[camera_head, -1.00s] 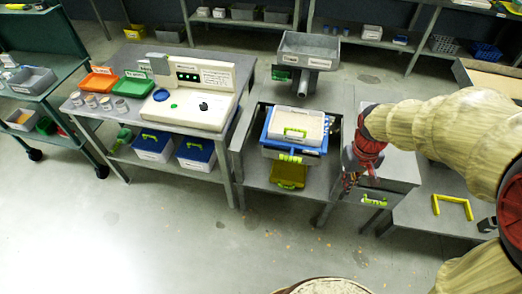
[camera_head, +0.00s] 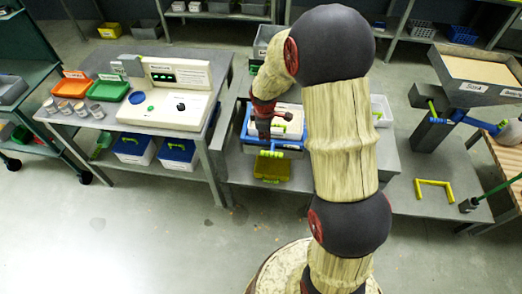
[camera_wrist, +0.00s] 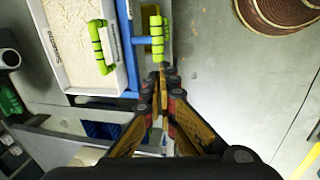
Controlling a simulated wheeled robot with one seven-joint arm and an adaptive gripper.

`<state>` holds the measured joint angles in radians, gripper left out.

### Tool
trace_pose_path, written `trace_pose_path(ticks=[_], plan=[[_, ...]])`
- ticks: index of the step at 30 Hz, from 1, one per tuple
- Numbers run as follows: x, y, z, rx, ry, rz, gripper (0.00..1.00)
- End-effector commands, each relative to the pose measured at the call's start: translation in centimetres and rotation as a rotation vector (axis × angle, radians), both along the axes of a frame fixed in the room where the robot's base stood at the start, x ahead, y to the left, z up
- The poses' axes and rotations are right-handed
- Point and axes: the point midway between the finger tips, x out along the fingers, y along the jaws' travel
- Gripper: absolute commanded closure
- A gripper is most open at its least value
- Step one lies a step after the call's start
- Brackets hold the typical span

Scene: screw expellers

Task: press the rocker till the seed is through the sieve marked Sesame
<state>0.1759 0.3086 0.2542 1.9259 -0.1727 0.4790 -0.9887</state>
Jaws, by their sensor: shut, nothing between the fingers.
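A sieve tray (camera_wrist: 72,35) of pale, fine seed lies in a blue frame (camera_wrist: 131,45) in the wrist view. Its side label is too blurred to read for certain. In the head view my gripper (camera_head: 264,134) is over the front of the tray stack, which my arm partly hides.
Orange (camera_head: 73,87) and green (camera_head: 107,89) trays and several small cups stand left of the console. A yellow box (camera_head: 271,167) sits below the blue frame. A grey hopper (camera_head: 475,75) and a yellow bracket (camera_head: 434,192) are at right. The front floor is clear.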

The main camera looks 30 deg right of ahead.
Motion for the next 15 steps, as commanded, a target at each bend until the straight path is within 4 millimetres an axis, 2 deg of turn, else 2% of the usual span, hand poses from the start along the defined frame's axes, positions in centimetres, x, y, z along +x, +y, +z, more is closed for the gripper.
trace_pose_path(ticks=[11,15], plan=[[-0.03,0.02,0.00,-0.003,0.002,0.019,1.00],[0.04,-0.04,-0.66,-0.002,0.003,0.018,1.00]])
